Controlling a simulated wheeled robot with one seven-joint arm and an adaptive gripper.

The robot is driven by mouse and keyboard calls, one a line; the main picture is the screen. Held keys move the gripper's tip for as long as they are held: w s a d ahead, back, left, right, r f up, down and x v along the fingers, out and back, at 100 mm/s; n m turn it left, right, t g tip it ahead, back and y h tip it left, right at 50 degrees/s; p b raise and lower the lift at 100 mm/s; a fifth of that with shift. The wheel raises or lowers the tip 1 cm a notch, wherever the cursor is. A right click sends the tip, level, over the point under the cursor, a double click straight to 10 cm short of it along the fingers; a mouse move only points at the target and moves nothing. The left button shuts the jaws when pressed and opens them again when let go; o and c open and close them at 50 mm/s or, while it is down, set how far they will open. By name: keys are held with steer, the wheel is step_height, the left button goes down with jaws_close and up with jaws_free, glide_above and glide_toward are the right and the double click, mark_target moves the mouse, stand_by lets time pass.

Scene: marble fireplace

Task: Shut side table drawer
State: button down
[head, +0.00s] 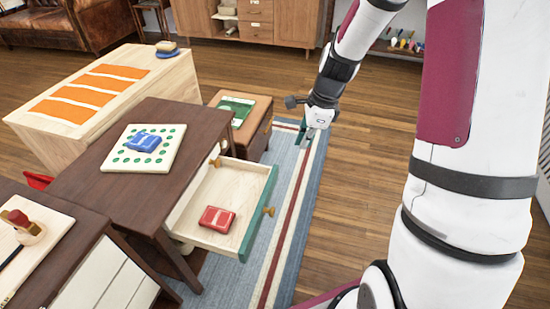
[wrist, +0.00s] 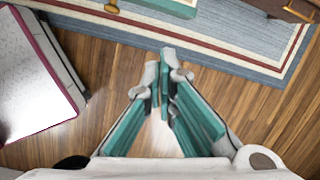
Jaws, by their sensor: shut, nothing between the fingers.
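The side table (head: 82,172) has a dark brown top. Its pale wooden drawer (head: 232,190) is pulled out toward the right in the head view. The drawer front (head: 262,206) has a green edge and a round brass-coloured knob (head: 269,211). A red packet or box (head: 217,219) lies in the drawer. My gripper (head: 304,131) is shut and empty, beyond and to the right of the drawer front, apart from it. In the wrist view the gripper's green fingers (wrist: 164,78) point toward the rug; the drawer's green edge (wrist: 172,7) and knob (wrist: 112,6) show at the top.
A white board with green dots (head: 172,157) and a blue item (head: 144,141) lies on the table. A brown stool or box (head: 262,118) stands behind the drawer. A striped rug (head: 291,200) lies below. Wooden floor (head: 370,150) is clear to the right.

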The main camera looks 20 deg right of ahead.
steer(key=w+a+f+m+b, duration=0.1)
steer(key=w+f+b, duration=0.1)
steer(key=f, duration=0.6)
steer(key=w+a+f+m+b, duration=0.2)
steer(key=w+f+b, duration=0.1)
steer(key=f, duration=0.6)
steer(key=shift+w+f+b, duration=0.2)
steer(key=shift+f+b, duration=0.05)
steer(key=shift+b, duration=0.6)
steer(key=shift+a, duration=0.1)
steer(key=p, duration=0.4)
glide_above(232, 173)
